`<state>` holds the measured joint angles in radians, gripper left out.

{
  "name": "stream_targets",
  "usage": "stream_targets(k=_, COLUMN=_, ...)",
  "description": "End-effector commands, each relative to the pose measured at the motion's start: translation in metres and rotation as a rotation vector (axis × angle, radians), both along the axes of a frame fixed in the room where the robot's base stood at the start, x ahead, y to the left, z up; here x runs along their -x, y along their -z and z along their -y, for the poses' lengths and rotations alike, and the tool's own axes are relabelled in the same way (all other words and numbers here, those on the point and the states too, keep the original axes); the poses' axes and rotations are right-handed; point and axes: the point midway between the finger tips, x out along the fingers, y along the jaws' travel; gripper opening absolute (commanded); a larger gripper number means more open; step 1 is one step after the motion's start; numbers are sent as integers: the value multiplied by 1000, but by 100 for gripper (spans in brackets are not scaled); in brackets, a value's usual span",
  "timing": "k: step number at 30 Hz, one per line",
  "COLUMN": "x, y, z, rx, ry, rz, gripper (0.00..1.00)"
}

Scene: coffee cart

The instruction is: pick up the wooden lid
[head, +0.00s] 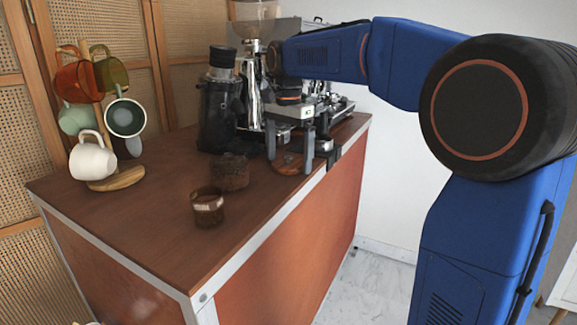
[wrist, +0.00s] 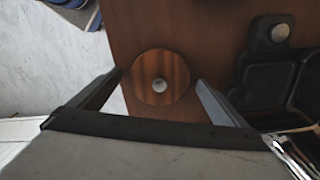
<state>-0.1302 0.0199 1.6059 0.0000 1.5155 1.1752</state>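The wooden lid (wrist: 174,72) is a round, striped brown disc with a small pale knob in its middle. It lies flat on the brown counter near the edge. In the head view the lid (head: 286,161) shows partly beneath my gripper (head: 290,164). My gripper points down, fingers wide apart. In the wrist view the lid sits between the two fingertips of my gripper (wrist: 160,79), with a visible gap on both sides. Nothing is held. I cannot tell the exact height of the fingertips over the counter.
A black grinder (head: 219,110) and an espresso machine stand behind. A dark tray (wrist: 268,85) lies right of the lid in the wrist view. A brown-filled container (head: 230,172) and a small glass jar (head: 208,208) stand nearer. A mug tree (head: 118,180) is left; the front counter is clear.

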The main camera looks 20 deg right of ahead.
Motion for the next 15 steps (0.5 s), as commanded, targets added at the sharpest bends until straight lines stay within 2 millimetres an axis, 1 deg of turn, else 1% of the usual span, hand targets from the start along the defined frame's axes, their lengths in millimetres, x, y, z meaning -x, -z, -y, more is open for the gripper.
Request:
stream_targets(k=1, x=0, y=0, z=0, rx=0, ry=0, rz=0, gripper=85)
stream_targets(k=2, x=0, y=0, z=0, rx=0, ry=0, rz=0, gripper=78)
stream_targets(k=3, x=0, y=0, z=0, rx=0, ry=0, rz=0, gripper=68)
stream_targets(k=5, x=0, y=0, z=0, rx=0, ry=0, rz=0, gripper=54)
stream_targets(k=6, x=0, y=0, z=0, rx=0, ry=0, rz=0, gripper=53)
stream_targets(k=15, x=0, y=-3, z=0, rx=0, ry=0, rz=0, gripper=53)
